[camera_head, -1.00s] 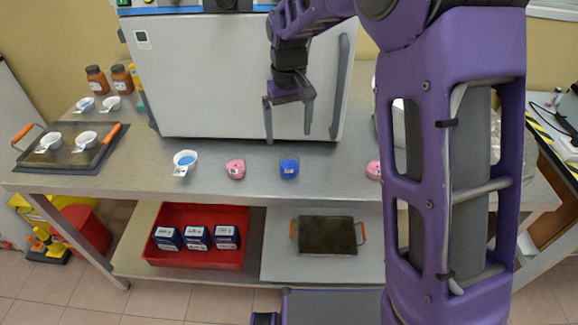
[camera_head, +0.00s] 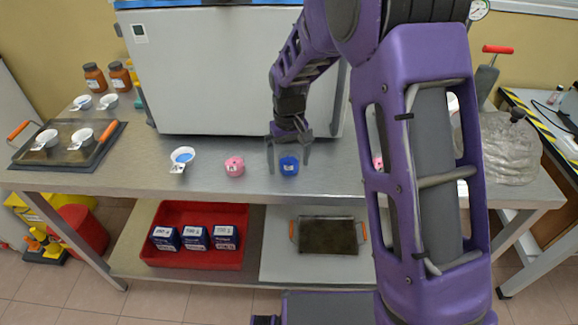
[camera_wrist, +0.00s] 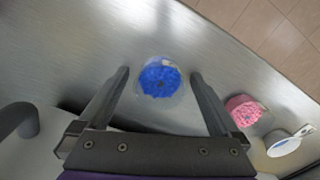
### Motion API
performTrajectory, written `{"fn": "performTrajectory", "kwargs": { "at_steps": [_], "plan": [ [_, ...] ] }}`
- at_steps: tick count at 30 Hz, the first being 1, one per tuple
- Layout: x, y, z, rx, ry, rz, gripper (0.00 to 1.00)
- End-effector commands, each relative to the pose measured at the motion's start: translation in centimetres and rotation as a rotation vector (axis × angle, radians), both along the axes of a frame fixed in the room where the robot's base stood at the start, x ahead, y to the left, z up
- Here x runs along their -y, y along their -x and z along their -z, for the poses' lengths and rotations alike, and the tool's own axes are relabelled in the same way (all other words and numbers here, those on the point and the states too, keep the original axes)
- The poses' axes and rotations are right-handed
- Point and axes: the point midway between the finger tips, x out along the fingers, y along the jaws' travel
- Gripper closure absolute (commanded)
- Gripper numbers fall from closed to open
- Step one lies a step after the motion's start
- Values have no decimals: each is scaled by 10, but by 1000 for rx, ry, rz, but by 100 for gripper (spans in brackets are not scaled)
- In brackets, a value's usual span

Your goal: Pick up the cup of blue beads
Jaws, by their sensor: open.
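The cup of blue beads (camera_head: 288,166) stands upright on the steel table, right of a cup of pink beads (camera_head: 234,166). My gripper (camera_head: 288,170) is open and points down at the blue cup, its two fingers apart on either side of it in the head view. In the wrist view, the blue cup (camera_wrist: 161,78) lies between and just beyond the fingertips (camera_wrist: 159,72). Nothing is held. Whether the fingers touch the cup cannot be told. The pink cup also shows in the wrist view (camera_wrist: 243,110).
A white handled cup with blue contents (camera_head: 182,158) stands left of the pink cup. Another pink cup (camera_head: 378,162) is partly hidden behind my arm. A large grey oven (camera_head: 205,75) stands behind. A tray with white cups (camera_head: 68,158) is at far left.

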Motion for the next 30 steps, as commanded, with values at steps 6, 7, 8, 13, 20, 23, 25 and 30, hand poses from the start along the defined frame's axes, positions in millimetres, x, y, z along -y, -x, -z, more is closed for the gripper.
{"fn": "performTrajectory", "kwargs": {
  "at_steps": [6,7,8,13,20,23,25,30],
  "plan": [
    [0,0,-1,0,0,0,21],
    [0,0,-1,0,0,0,26],
    [0,0,-1,0,0,0,32],
    [0,0,-1,0,0,0,62],
    [0,0,-1,1,0,0,93],
    [0,0,-1,1,0,0,93],
    [0,0,-3,1,0,0,93],
    [0,-1,-22,4,0,0,93]
  ]
}}
